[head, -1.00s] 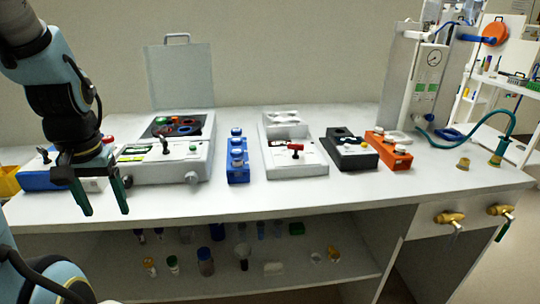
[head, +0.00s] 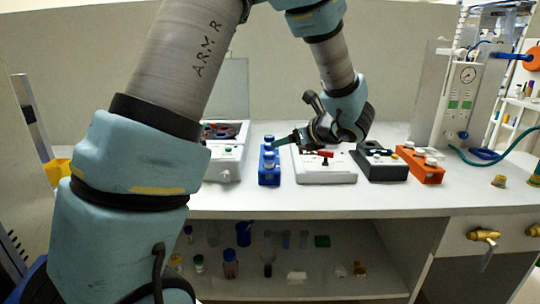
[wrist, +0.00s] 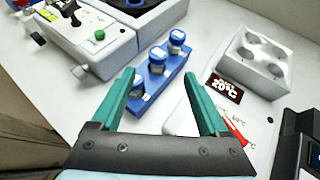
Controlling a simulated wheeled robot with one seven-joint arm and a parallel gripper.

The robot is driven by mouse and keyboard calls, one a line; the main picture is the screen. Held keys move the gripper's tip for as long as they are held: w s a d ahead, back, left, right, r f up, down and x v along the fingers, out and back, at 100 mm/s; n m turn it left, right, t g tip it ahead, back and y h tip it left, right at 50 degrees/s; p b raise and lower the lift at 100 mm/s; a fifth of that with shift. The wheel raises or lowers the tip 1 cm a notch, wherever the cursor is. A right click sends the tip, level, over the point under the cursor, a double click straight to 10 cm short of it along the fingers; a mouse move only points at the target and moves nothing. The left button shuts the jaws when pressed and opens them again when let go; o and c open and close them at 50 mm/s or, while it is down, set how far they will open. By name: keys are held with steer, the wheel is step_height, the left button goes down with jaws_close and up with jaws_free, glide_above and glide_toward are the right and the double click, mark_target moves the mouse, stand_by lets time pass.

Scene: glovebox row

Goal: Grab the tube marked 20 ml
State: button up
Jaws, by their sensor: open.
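A blue rack (head: 269,179) stands on the bench with three short blue-capped tubes in a row; it also shows in the wrist view (wrist: 165,76). In the wrist view, the far tube (wrist: 177,38), the middle tube (wrist: 157,57) and the near tube (wrist: 136,88) stand upright. No 20 ml marking can be read on any of them. My gripper (wrist: 159,74) is open and empty, its green fingers on either side of the rack's near part in the picture. In the head view, my gripper (head: 284,143) is just right of the rack, above bench level.
A white machine (head: 225,165) stands close on the left. A black device (head: 380,165) and an orange rack (head: 420,167) stand farther right.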

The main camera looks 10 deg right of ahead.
steer(key=x, duration=0.2)
steer(key=p+x, duration=0.1)
steer(key=x, duration=0.1)
steer(key=p+x, duration=0.1)
steer(key=x, duration=0.2)
steer(key=shift+a+r, duration=0.2)
steer(key=shift+r, duration=0.1)
steer(key=shift+w+a+f, duration=0.1)
steer(key=shift+w+f, duration=0.15)
steer(key=shift+w, duration=0.05)
jaws_close()
